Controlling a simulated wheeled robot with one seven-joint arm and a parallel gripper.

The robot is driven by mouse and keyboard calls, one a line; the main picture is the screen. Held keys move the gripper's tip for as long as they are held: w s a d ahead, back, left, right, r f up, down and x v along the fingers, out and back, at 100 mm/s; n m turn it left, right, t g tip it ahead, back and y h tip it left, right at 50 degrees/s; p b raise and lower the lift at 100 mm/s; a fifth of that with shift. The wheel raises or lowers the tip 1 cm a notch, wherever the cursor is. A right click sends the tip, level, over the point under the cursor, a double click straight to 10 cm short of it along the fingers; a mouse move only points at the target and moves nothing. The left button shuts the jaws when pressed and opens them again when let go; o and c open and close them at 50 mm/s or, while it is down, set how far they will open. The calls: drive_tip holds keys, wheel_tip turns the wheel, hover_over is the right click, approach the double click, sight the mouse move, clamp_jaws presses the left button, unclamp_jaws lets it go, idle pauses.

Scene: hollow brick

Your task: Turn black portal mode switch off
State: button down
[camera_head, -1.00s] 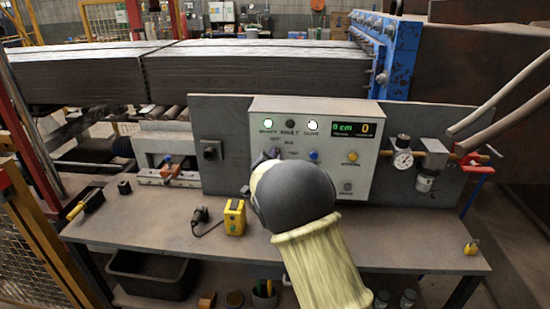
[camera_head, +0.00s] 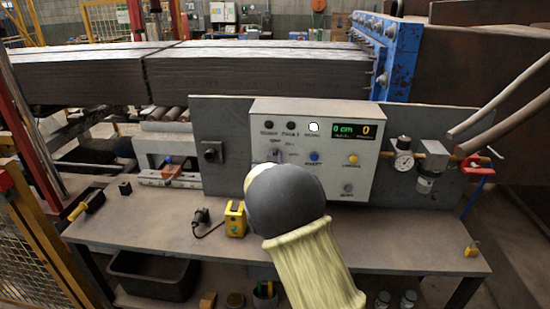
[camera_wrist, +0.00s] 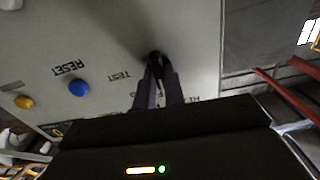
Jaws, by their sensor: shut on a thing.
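The grey control panel (camera_head: 335,185) stands upright behind the workbench. In the wrist view my gripper (camera_wrist: 157,78) points at the panel face, with its two dark fingers close together around the small black mode switch (camera_wrist: 155,57). The fingers hide most of the switch, so its exact setting is hard to read. A "TEST" label is beside the fingers, and other lettering is partly covered. In the head view my arm covers the panel's lower left, and the switch area shows only as a small dark shape above it.
A blue button (camera_wrist: 79,88) marked "RESET" and a yellow button (camera_wrist: 24,102) are near the switch. The panel has a lit display (camera_head: 355,130) and one white lamp (camera_head: 313,127). A gauge (camera_head: 403,161) is at right.

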drive_tip(key=shift+a+f+n, duration=0.1)
drive_tip(key=shift+f+n, duration=0.05)
drive_tip(key=shift+n, duration=0.15)
drive_tip(key=c, duration=1.5)
unclamp_jaws()
drive_tip(key=shift+s, duration=0.15)
drive_tip(key=s+b, duration=0.1)
drive_tip(key=s, duration=0.4)
drive_tip(key=s+b, duration=0.1)
drive_tip(key=s, duration=1.1)
drive_tip(key=shift+s+a+b, duration=0.2)
drive_tip(key=shift+a+b, duration=0.15)
drive_tip(key=shift+b, duration=0.05)
